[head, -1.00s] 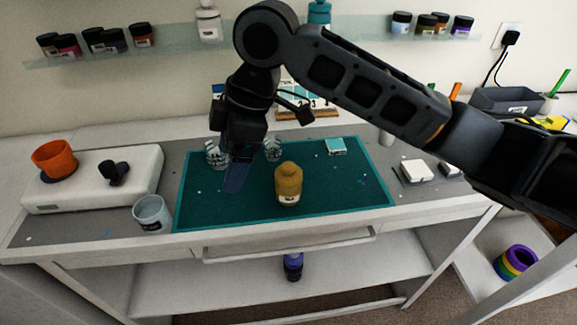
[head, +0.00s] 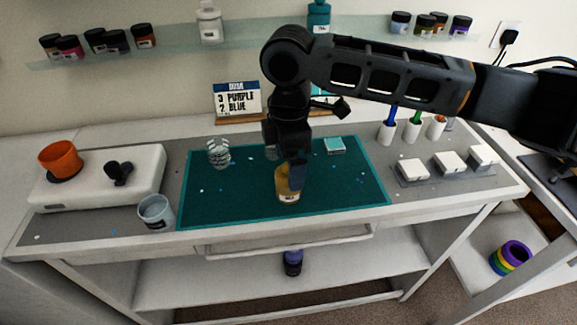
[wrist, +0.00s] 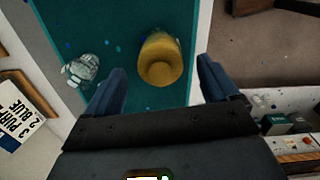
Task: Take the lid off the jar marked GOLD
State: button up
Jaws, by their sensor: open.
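A mustard-yellow jar (head: 284,190) with its lid on stands upright on the teal mat (head: 235,205); the label on its front is too small to read. My gripper (head: 293,178) is over the jar in the head view and hides part of its top. In the wrist view my gripper (wrist: 160,70) is open, with one blue finger on each side of the jar's lid (wrist: 160,68). Gaps show between the fingers and the jar, and nothing is held.
A clear glass vessel (head: 219,153) stands on the mat to the left, and a teal-topped square item (head: 335,145) lies at its right. A grey cup (head: 155,212) stands left of the mat. White blocks (head: 450,162) sit at the right. A sign card (head: 238,99) stands behind.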

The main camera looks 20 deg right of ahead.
jog(key=shift+f, duration=0.55)
jog(key=c, duration=1.1)
jog(key=shift+r, duration=0.15)
